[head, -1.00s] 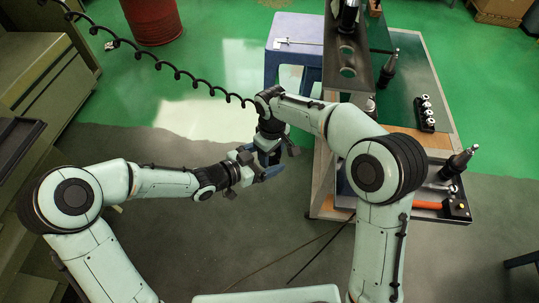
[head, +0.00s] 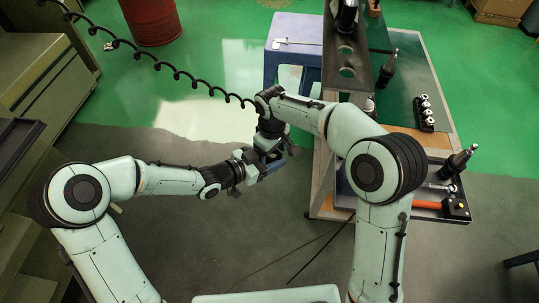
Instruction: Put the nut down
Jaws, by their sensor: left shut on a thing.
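My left gripper (head: 262,165) reaches in from the left at the middle of the view, in front of the cart's left side. It is shut on a small thing, taken to be the nut, which its own fingers and the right hand hide. My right gripper (head: 277,152) points down right beside and partly behind it, the two overlapping in the picture. Whether the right fingers are open or shut does not show. Several silver nut-like pieces stand in a black rack (head: 426,113) on the cart.
The cart (head: 445,95) is at the right, with dark tool holders (head: 386,68) (head: 457,162), a spanner (head: 440,187) and an orange-handled tool (head: 426,206) in its lower tray. A blue cabinet (head: 284,75) carries a caliper (head: 297,42). A black coiled hose (head: 160,65) hangs at upper left.

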